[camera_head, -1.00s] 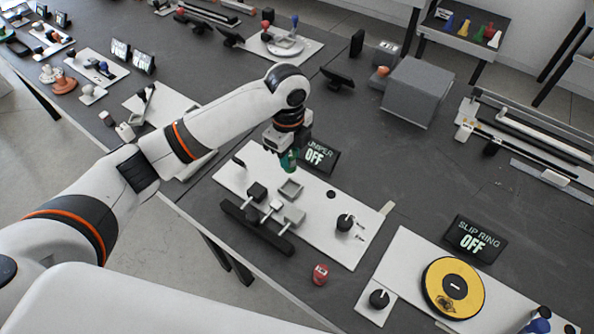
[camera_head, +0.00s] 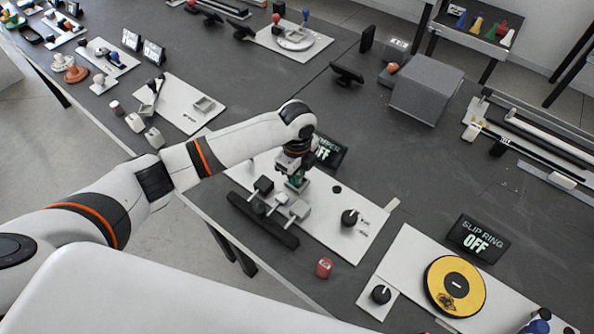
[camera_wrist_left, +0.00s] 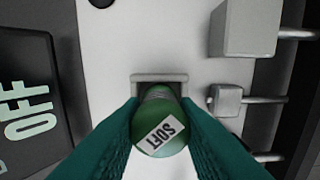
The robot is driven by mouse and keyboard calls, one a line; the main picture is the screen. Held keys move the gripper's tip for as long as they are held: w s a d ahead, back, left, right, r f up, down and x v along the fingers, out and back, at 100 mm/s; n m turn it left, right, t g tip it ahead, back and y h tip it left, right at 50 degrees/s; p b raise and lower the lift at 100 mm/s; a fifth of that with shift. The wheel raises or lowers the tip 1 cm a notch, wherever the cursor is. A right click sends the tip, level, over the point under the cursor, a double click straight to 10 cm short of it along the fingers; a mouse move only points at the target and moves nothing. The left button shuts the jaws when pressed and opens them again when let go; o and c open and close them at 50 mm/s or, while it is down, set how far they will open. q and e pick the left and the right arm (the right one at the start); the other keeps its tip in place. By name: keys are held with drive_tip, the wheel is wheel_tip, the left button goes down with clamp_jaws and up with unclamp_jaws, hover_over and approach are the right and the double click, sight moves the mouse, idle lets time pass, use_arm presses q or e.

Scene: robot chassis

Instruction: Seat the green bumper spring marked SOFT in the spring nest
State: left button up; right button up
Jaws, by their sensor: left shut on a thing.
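The green bumper spring (camera_wrist_left: 165,140) with a white SOFT label shows in the left wrist view. My left gripper (camera_wrist_left: 163,128) is shut on it, its two green fingers at either side. The spring nest (camera_wrist_left: 142,77), a grey square frame on the white panel, lies just beyond the spring, whose far end overlaps the opening in the picture. I cannot tell how deep it is in the nest. In the head view my left gripper (camera_head: 297,181) points down over the nest and hides most of it. My right gripper is not in view.
A red cylinder (camera_head: 323,268) stands near the table's front edge. Grey blocks on rods (camera_head: 299,209) and a black bar (camera_head: 262,220) sit in front of the nest. A black knob (camera_head: 349,218) is to its right. An OFF display (camera_head: 329,150) stands behind.

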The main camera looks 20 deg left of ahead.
use_arm(q)
drive_tip(key=shift+f, duration=0.1)
drive_tip(key=o, duration=1)
drive_tip(key=shift+o, duration=0.3)
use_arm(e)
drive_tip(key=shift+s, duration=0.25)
use_arm(q)
wheel_tip(320, 180, up, 12)
drive_tip(key=shift+b, duration=0.3)
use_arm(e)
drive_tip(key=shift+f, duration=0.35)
